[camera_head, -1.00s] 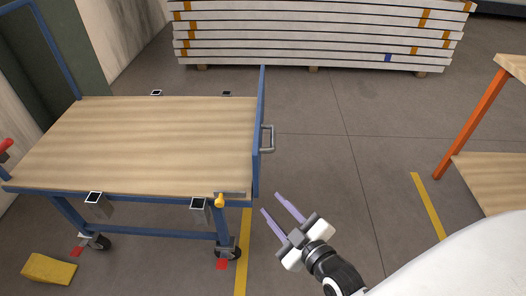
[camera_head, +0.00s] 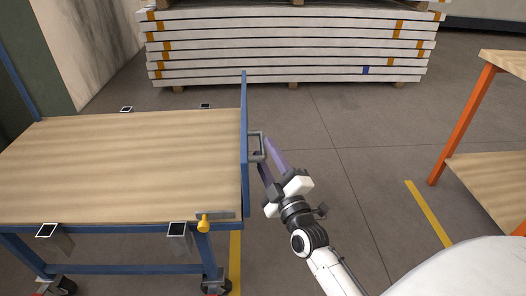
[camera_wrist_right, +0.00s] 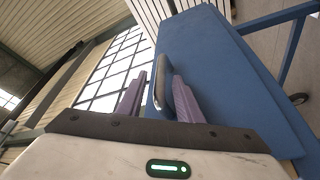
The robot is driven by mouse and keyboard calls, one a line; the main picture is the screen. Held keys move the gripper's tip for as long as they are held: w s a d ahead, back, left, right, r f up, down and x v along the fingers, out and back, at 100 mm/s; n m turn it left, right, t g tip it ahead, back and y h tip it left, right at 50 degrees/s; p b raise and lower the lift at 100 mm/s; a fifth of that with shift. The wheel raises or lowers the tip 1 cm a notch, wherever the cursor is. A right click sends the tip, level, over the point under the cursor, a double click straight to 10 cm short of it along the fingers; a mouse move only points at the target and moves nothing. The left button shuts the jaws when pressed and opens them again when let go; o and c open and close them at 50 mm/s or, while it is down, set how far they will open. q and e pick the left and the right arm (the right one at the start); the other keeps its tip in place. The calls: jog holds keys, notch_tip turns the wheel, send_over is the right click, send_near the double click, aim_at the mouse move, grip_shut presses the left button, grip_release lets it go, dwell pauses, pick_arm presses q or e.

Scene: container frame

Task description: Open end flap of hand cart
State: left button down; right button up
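The hand cart has a wooden deck (camera_head: 120,160) and a blue frame. Its blue end flap (camera_head: 244,140) stands upright along the deck's right edge and fills much of the right wrist view (camera_wrist_right: 220,75). A grey metal handle (camera_head: 257,135) sticks out from the flap's outer face. My right gripper (camera_head: 267,157) is at this handle with its purple fingers apart. In the wrist view the handle (camera_wrist_right: 158,85) shows between the fingers, nearer the right one; contact cannot be told. A yellow-knobbed latch (camera_head: 203,223) sits at the deck's near right corner. My left gripper is not in view.
A stack of white panels (camera_head: 290,47) stands behind the cart. A table with orange legs (camera_head: 463,125) stands at the right. The floor between cart and table is clear, with a yellow line (camera_head: 428,212).

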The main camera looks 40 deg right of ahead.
jog(key=shift+x, duration=1.1)
grip_shut()
